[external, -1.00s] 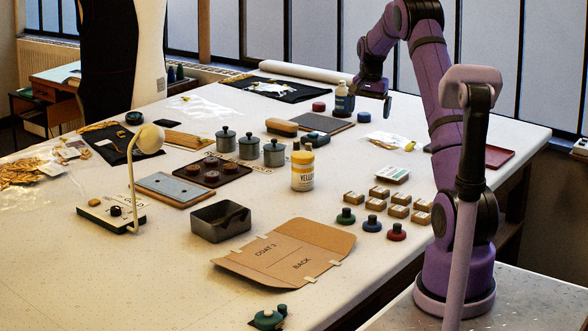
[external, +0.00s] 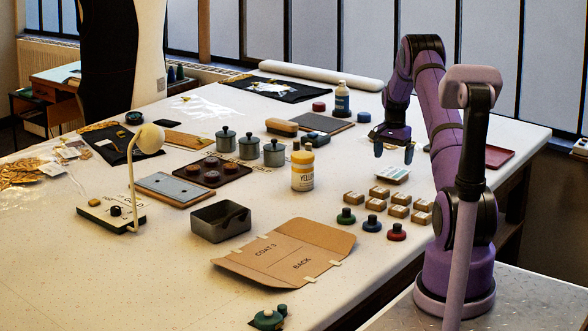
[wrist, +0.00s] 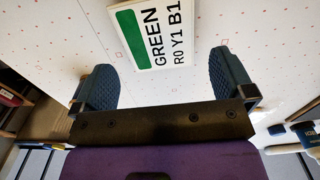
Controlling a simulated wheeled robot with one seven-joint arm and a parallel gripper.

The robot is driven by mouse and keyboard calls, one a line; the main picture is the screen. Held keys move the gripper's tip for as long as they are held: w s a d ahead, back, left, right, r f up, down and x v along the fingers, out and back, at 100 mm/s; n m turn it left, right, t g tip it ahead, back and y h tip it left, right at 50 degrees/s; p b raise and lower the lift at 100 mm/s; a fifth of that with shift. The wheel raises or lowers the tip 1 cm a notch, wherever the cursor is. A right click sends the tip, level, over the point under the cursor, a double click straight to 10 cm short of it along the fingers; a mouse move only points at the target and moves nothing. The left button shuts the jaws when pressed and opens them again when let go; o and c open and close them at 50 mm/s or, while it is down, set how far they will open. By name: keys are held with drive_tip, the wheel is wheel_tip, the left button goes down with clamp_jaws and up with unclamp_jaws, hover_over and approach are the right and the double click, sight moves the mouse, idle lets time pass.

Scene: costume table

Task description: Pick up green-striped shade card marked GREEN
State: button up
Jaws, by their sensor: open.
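The green-striped shade card (wrist: 155,33) lies on the white table in the wrist view, its green stripe to the left and the word GREEN beside it. In the external view the card (external: 393,175) lies behind the small labelled boxes. My gripper (external: 394,150) hangs above the card, its fingers apart and pointing down. In the wrist view my gripper (wrist: 164,85) is open and empty, and the card shows beyond and between its two dark blue fingertips. A gap remains between fingers and card in the external view.
Several small labelled boxes (external: 398,199) stand in front of the card, with green, blue and red knobbed stamps (external: 371,223) nearer still. A red tray (external: 497,157) lies right. Bare table surrounds the card.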

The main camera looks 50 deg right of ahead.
sight(393, 172)
drive_tip(key=shift+s+a+f, duration=0.1)
drive_tip(key=shift+s+f, duration=0.05)
drive_tip(key=shift+f, duration=2.5)
drive_tip(key=c, duration=0.7)
